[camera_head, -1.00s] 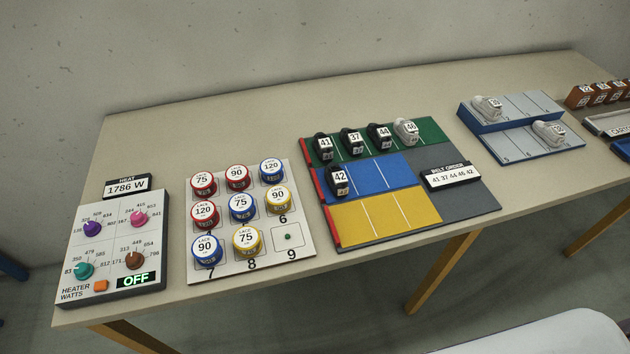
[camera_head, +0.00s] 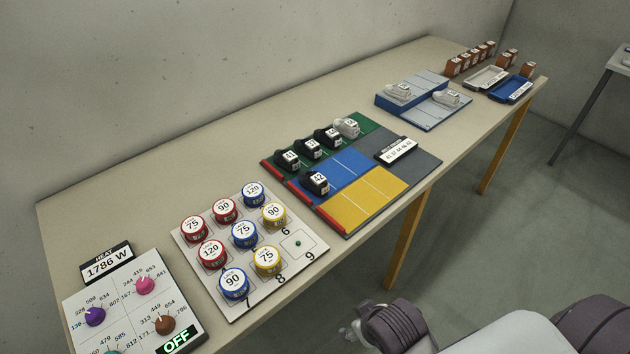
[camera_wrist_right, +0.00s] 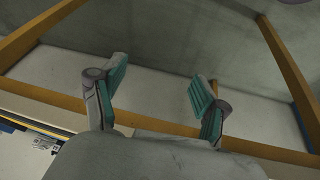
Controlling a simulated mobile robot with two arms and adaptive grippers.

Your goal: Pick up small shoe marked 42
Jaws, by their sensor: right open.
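The small black shoe marked 42 (camera_head: 315,183) sits at the left end of the blue lane of the belt board (camera_head: 365,205) in the head view. It stands in front of the row of shoes on the green lane and is apart from any gripper. My right gripper (camera_wrist_right: 155,90) shows in the wrist view, open and empty, with its teal-padded fingers spread. It faces the table frame and floor, below the table top. My left gripper is not in view.
Several shoes (camera_head: 311,148) stand on the green lane. The order sign (camera_head: 396,149) lies on the grey part. The lace board (camera_head: 215,282) and heater panel (camera_head: 130,320) are left. The grey-blue rack (camera_head: 432,112) with light shoes and the trays (camera_head: 511,90) are further right.

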